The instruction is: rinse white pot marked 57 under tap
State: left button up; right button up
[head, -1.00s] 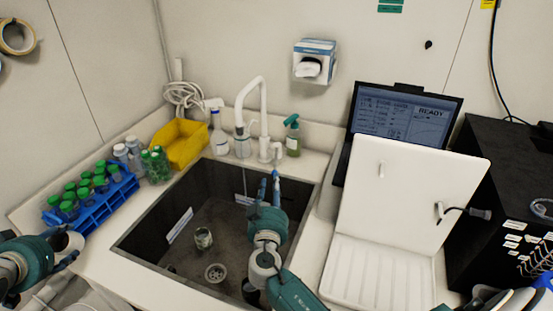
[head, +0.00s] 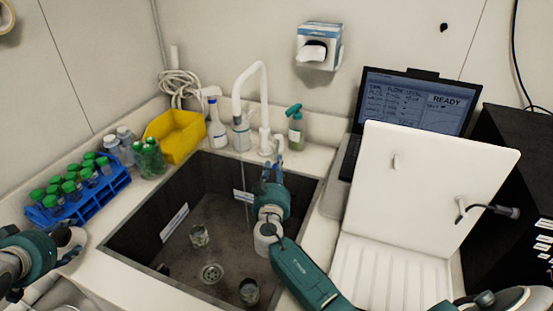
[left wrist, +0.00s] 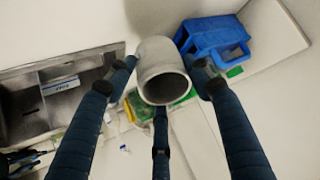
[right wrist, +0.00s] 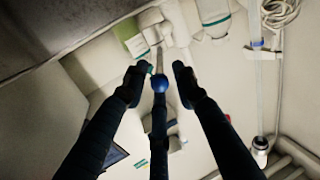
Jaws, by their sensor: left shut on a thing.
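The pot (left wrist: 162,75), pale grey-white, is between the fingers of my left gripper (left wrist: 165,75), which is shut on it. Its opening faces the left wrist camera; no number can be read. In the head view, my left gripper (head: 75,245) holds it at the far left, beside the sink and apart from the tap. The white tap (head: 263,95) arches over the sink. A thin pale line, like water, drops below its spout.
The dark sink (head: 180,225) holds two small glass-like vessels (head: 199,236) and a drain. A blue rack (head: 85,200) of green-capped tubes and a yellow bin (head: 177,135) stand left. Bottles (head: 216,125) stand behind the sink. A white open-lidded device (head: 425,185) and laptop are right.

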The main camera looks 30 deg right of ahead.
aim_at(276, 157)
jog(key=shift+x, duration=2.4)
jog(key=shift+f, duration=0.1)
grip_shut()
